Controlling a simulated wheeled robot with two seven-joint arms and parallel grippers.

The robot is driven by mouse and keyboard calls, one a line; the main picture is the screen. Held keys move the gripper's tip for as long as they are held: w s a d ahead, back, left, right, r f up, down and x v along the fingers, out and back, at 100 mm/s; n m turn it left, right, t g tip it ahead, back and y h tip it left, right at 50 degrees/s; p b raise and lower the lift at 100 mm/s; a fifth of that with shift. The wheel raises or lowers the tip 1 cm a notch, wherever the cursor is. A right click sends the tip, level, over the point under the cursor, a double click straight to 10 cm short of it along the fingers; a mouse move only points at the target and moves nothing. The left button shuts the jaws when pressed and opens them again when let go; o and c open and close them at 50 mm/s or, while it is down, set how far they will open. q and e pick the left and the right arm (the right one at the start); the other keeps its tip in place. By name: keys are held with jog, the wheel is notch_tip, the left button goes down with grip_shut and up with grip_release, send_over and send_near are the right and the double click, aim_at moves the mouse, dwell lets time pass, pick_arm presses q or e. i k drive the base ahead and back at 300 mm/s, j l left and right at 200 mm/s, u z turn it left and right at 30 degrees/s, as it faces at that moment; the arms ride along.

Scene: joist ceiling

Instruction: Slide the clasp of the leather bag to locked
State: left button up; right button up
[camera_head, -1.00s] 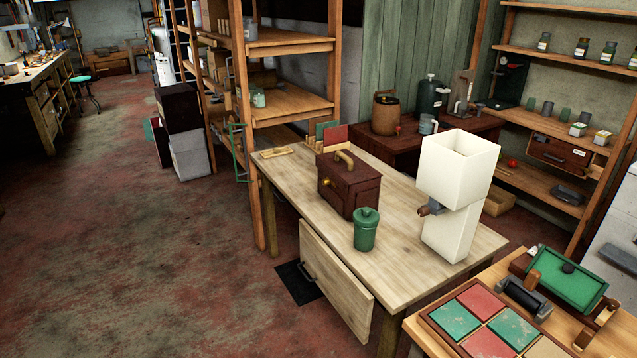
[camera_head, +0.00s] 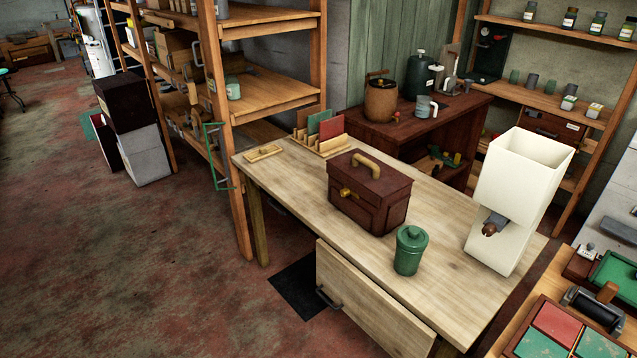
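The leather bag (camera_head: 369,190) is a dark red-brown box-like case with a tan handle on top. It stands upright on the light wooden table, left of the white dispenser. Its brass clasp (camera_head: 349,194) is on the front face near the lid's edge. The clasp is too small to tell whether it is locked. Neither of my grippers shows in the head view.
A green lidded jar (camera_head: 410,251) stands just in front of the bag. A white dispenser (camera_head: 519,200) stands at the table's right end. The table (camera_head: 290,188) has an open drawer (camera_head: 368,304) jutting from its front. Floor (camera_head: 150,265) at left is clear.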

aim_at(344, 192)
jog(key=i+j, duration=0.25)
jog(key=i+j+z, duration=0.1)
jog(key=j, duration=0.35)
jog(key=i+j, duration=0.55)
jog(key=j, duration=0.15)
jog(key=i+j+z, duration=0.1)
jog(key=j, duration=0.25)
jog(key=i, duration=0.1)
